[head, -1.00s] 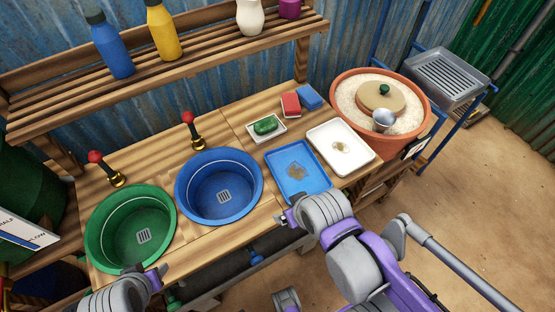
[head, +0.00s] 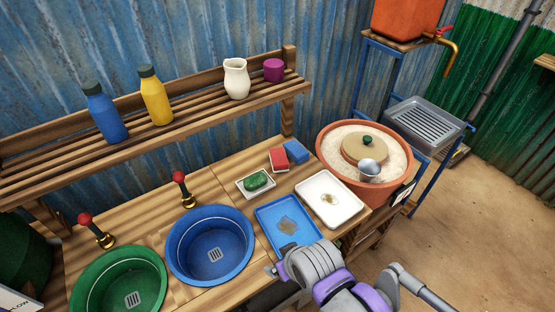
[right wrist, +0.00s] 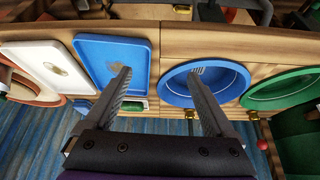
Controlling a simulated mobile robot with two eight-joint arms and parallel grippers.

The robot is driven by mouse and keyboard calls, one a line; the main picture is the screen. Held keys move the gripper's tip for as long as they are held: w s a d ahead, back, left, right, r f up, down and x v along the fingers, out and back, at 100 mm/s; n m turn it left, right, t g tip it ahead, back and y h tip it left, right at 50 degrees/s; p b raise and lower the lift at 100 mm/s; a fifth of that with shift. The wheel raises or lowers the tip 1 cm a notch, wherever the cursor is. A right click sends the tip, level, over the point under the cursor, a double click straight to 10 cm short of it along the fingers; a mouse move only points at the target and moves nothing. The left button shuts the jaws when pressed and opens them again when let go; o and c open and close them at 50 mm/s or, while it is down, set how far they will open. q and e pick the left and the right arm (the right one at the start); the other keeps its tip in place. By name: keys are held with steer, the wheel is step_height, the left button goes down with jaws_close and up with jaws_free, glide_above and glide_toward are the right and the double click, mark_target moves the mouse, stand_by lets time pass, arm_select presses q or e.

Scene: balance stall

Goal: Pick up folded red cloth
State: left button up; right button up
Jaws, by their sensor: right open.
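The folded red cloth (head: 279,160) lies on the wooden counter towards its back, right beside a folded blue cloth (head: 297,152). My right gripper (head: 273,269) is at the front of the counter, near the blue tray and the blue basin and well short of the red cloth. In the right wrist view its two fingers (right wrist: 160,74) are spread apart with nothing between them. I cannot make out the red cloth in that view. My left gripper is not in view.
A blue tray (head: 262,215), a white tray (head: 347,213) and a dish with a green block (head: 257,180) stand near the red cloth. Blue (head: 240,250) and green (head: 84,285) basins are left. A terracotta tub (head: 325,158) stands right. A bottle shelf (head: 200,113) runs behind.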

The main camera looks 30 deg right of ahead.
steer(key=shift+w, duration=0.1)
steer(key=shift+c, duration=0.3)
steer(key=w+d+r+m+b, duration=0.1)
steer(key=w+d+r, duration=0.25)
steer(key=w, duration=0.55)
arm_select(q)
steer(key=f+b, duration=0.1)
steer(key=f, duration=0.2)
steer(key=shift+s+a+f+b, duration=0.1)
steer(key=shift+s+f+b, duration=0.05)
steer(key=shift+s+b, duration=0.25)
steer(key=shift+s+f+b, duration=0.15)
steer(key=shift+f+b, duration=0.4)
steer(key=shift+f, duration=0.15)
arm_select(e)
steer(key=m+g+h, duration=0.1)
steer(key=m, duration=0.2)
glide_toward(279, 157)
steer(key=shift+w+a+f+b, duration=0.2)
steer(key=shift+w+f+b, duration=0.15)
steer(key=shift+f, duration=0.3)
steer(key=x, duration=0.7)
steer(key=shift+w+d+f, duration=0.1)
steer(key=shift+d+f, duration=0.1)
steer(key=shift+d, duration=0.15)
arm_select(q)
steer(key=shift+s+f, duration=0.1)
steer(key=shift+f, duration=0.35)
